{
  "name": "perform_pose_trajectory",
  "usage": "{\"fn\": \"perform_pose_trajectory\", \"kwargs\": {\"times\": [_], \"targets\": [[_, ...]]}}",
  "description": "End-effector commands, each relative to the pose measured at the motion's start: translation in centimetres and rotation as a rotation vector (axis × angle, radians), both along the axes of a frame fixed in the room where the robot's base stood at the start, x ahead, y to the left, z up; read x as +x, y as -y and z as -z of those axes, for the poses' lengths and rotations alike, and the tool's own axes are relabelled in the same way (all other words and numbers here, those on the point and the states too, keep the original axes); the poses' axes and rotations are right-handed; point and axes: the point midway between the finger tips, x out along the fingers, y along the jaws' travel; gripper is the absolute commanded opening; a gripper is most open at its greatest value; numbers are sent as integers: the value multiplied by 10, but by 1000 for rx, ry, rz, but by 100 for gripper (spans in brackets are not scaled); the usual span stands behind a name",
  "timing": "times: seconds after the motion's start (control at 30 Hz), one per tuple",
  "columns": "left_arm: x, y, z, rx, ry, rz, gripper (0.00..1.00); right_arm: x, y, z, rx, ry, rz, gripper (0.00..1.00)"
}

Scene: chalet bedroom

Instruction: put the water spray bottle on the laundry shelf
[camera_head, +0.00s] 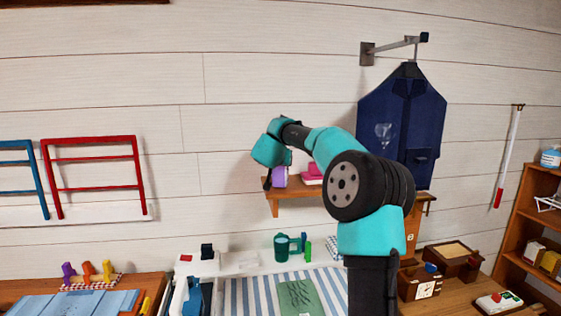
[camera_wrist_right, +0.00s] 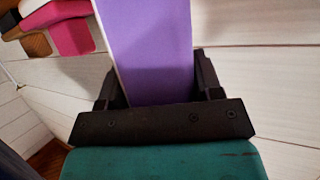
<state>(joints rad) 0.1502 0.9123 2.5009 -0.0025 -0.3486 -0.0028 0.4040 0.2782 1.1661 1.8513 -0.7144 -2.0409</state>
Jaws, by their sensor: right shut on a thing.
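My right gripper (camera_head: 268,180) is in front of the wall, at the left end of a wooden wall shelf (camera_head: 298,193). It is shut on a purple flat-faced thing (camera_head: 280,178) with a pale edge. In the right wrist view, the purple thing (camera_wrist_right: 150,50) stands between the two dark fingers (camera_wrist_right: 154,85). It looks more like a book or box than a spray bottle. I cannot tell whether it touches the shelf. I cannot clearly identify the water spray bottle. A blue and white container (camera_head: 551,158) stands on a wooden rack (camera_head: 541,195) at the right. My left gripper is not in view.
Pink things (camera_head: 312,176) lie on the wall shelf, beside the purple one. A dark blue garment (camera_head: 402,115) hangs behind my right arm. Below are a striped cloth (camera_head: 262,292), a green mug-like thing (camera_head: 282,247) and wooden boxes (camera_head: 420,283). Red and blue racks hang at the left.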

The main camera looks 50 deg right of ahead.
Motion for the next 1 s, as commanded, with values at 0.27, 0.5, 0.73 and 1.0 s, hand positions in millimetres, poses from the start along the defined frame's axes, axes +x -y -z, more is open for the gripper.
{"fn": "perform_pose_trajectory", "kwargs": {"times": [0.27,0.5,0.73,1.0], "targets": [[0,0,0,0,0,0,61,0,0,0,-1,3,0,24],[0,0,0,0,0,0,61,0,0,4,0,1,0,68],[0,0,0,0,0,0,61,0,0,4,0,1,0,85],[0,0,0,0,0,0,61,0,0,1,0,2,1,85]]}}
